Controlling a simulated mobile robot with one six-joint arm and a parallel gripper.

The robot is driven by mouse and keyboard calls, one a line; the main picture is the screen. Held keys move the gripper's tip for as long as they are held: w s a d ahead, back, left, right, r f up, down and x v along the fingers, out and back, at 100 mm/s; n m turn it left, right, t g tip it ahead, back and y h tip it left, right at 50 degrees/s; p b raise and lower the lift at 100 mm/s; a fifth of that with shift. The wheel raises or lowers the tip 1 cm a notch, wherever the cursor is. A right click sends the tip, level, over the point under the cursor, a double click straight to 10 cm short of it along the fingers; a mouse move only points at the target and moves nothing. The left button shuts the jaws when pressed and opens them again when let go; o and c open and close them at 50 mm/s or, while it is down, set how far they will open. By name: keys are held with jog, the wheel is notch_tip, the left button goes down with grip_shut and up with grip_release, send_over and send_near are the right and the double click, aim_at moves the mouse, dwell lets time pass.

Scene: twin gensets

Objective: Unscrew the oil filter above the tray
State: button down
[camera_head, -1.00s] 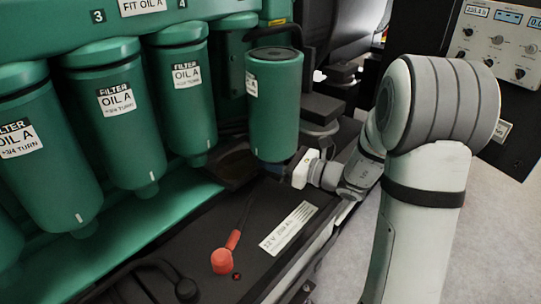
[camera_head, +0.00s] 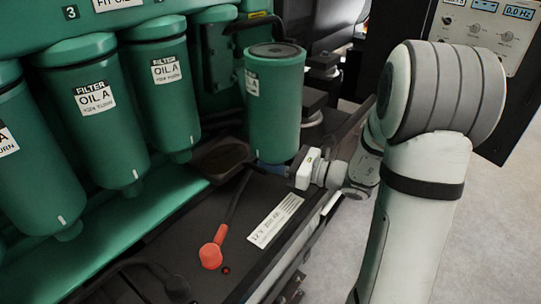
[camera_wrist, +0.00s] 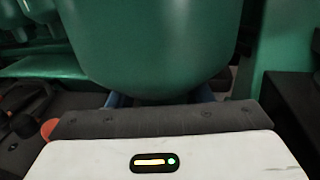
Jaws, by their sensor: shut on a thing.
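The green oil filter (camera_head: 275,115), with a white label and a dark ring on its open-looking top, stands upright in my gripper (camera_head: 272,168), clear of the filter heads. My gripper is shut around its lower end, with blue fingers just showing. In the wrist view the filter (camera_wrist: 160,45) fills the upper middle, and the gripper's blue fingers (camera_wrist: 160,98) are mostly hidden under it. The dark shallow tray (camera_head: 207,165) lies on the black surface to the left of the held filter, partly below the row of mounted filters.
Several mounted green filters (camera_head: 100,115) labelled OIL A hang in a row at left. A cable with a red terminal cap (camera_head: 210,256) lies on the black battery top (camera_head: 245,210). Dark engine parts stand behind the filter. A control panel (camera_head: 490,35) stands at right over open floor.

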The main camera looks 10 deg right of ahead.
jog(key=shift+s+v, duration=0.3)
jog(key=shift+v, duration=1.6)
jog(key=shift+a+r, duration=0.1)
jog(key=shift+a, duration=0.05)
